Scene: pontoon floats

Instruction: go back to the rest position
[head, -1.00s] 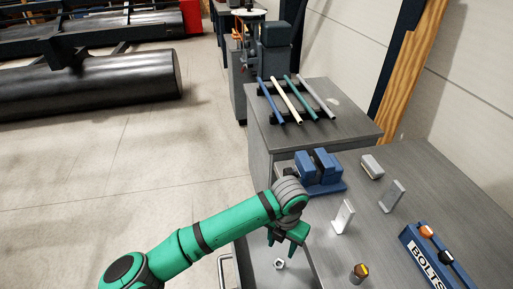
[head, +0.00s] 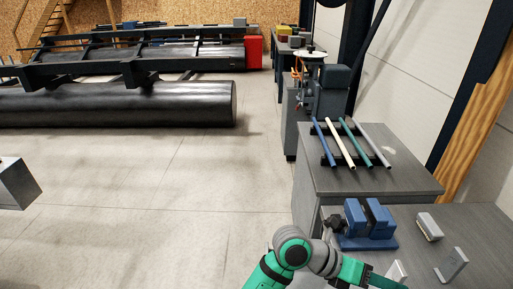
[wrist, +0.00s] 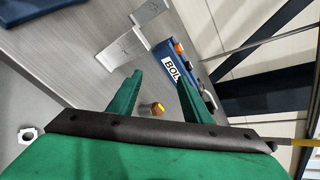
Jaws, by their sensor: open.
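My gripper (wrist: 160,77) is open in the wrist view, its two green fingers apart with nothing held between them. Beyond the fingers stands a small dark part with a yellow and orange top (wrist: 157,108) on the grey bench. In the head view my green arm enters at the bottom edge, and the gripper end reaches right over the bench in front of the blue vise (head: 366,225). The fingertips are cut off or unclear there. A hex nut (wrist: 27,134) lies at the lower left of the wrist view, clear of the fingers.
A blue bolts holder (wrist: 190,75) and a metal angle plate (wrist: 122,48) stand on the bench near the fingers. Several coloured rods (head: 347,143) lie on a rack on the farther cabinet. The floor at left is largely clear, with a large black float (head: 120,103) beyond.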

